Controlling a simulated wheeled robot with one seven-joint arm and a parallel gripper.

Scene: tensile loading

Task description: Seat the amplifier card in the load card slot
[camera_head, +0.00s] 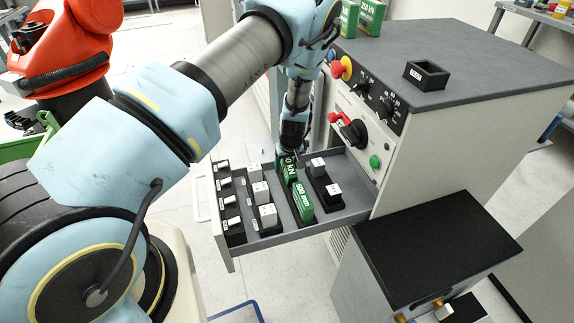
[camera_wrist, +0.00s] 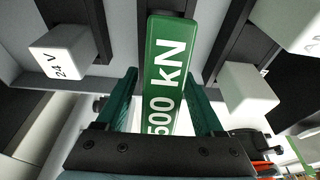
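A green card marked "500 kN" (camera_wrist: 172,50) stands in the open drawer; in the head view its end (camera_head: 289,169) shows below my gripper (camera_head: 291,150). In the wrist view my gripper (camera_wrist: 163,78) is open, with a green finger on each side of this card and what looks like a gap at each side.
The drawer (camera_head: 283,236) also holds several white blocks in black holders, close on both sides of the green cards. More green cards (camera_head: 369,16) stand at the back of the cabinet top (camera_head: 470,60). Knobs and a red-handled switch (camera_head: 345,127) project from the cabinet face.

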